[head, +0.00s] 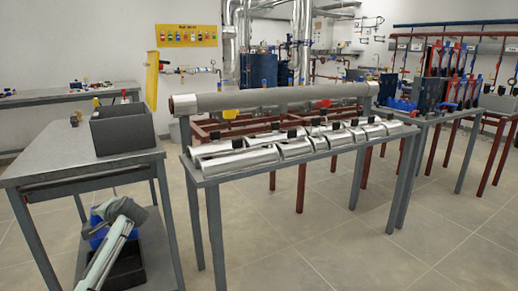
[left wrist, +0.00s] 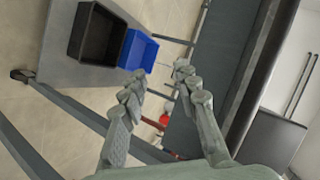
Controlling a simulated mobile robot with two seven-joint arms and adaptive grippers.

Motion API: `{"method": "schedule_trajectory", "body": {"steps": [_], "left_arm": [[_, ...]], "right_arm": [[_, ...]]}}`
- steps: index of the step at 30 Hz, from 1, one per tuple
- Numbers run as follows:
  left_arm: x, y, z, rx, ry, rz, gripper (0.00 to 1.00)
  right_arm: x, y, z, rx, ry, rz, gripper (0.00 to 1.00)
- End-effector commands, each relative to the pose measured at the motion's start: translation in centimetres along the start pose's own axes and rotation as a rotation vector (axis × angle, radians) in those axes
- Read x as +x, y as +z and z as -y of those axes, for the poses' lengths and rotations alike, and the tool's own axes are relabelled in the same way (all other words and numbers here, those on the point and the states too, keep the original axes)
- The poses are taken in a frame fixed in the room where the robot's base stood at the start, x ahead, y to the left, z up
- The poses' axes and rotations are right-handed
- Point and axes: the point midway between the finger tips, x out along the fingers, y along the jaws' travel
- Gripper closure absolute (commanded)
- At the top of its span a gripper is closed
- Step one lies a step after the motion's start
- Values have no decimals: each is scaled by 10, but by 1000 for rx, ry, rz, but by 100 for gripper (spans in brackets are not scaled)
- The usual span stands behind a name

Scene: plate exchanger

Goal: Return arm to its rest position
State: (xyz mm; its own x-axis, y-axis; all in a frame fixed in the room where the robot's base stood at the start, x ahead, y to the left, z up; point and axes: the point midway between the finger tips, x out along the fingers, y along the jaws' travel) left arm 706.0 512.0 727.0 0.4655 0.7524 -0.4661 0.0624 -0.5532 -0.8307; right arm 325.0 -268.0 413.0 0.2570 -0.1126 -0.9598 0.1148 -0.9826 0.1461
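My left arm (head: 113,240) comes in at the lower left of the head view, in front of the lower part of the grey cart. Its fingers cannot be made out there. In the left wrist view my left gripper (left wrist: 158,76) is open, with its two fingers apart and nothing between them. My right arm and right gripper are in neither view.
The grey cart (head: 40,168) carries a dark grey box (head: 125,133). A black bin (left wrist: 97,35) and a blue bin (left wrist: 138,51) stand on its lower shelf (left wrist: 60,55). A table (head: 225,172) with silver pipe shells stands to the right. Open floor (head: 330,240) lies in front.

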Motion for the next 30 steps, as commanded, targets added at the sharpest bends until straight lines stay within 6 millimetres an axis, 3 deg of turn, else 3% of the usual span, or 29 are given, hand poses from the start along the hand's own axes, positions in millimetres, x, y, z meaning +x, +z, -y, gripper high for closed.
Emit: {"method": "schedule_trajectory", "body": {"steps": [5,10,20,23,27,30], "left_arm": [[-9,-26,-56,-192,252,-87,69],[-31,-54,-104,-388,502,-144,69],[-60,54,-224,-284,600,-63,69],[-78,102,-263,-252,643,-28,69],[-117,184,-316,-208,715,37,69],[-149,241,-343,-185,761,85,69]], "right_arm": [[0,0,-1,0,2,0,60],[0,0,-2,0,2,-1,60],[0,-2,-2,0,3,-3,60],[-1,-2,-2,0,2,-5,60],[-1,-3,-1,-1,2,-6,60],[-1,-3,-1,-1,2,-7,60]]}}
